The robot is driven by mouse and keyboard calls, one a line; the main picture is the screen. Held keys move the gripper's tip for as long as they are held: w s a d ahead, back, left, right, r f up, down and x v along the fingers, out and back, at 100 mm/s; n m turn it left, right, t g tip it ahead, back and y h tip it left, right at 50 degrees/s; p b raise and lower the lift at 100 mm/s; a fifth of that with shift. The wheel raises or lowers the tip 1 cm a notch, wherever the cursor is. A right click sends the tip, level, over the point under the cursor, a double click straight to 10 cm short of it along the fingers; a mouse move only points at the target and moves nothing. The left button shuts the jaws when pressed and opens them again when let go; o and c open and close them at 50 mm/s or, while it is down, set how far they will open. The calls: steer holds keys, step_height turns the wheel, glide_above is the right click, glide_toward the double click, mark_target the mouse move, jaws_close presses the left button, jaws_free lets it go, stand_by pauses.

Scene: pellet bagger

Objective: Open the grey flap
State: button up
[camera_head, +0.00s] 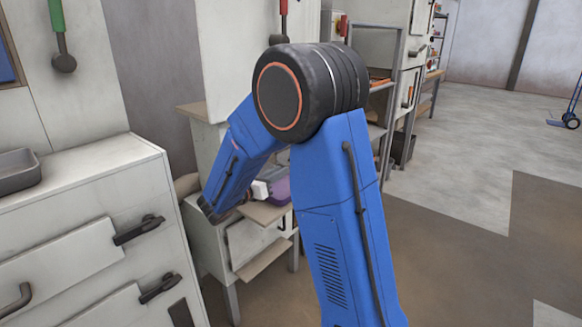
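A pale grey panel with a dark handle (252,240), which may be the grey flap, is on the front of the low machine in the middle. It looks closed, though its upper edge is partly hidden. My blue arm rises from the lower right, bends at the black elbow, and reaches down left to the machine's top. The wrist end is just above and left of this panel. My gripper is largely hidden behind the forearm, so I cannot see its fingertips or whether it touches anything.
A purple item (280,192) lies on the machine's top beside my forearm. A pale cabinet (75,230) with dark handles and a grey tray (18,171) stands close on the left. A metal rack (393,95) stands behind my arm. The floor at right is open, with a blue hand truck (570,118).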

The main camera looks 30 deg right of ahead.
steer(key=shift+x, duration=3.55)
jaws_close()
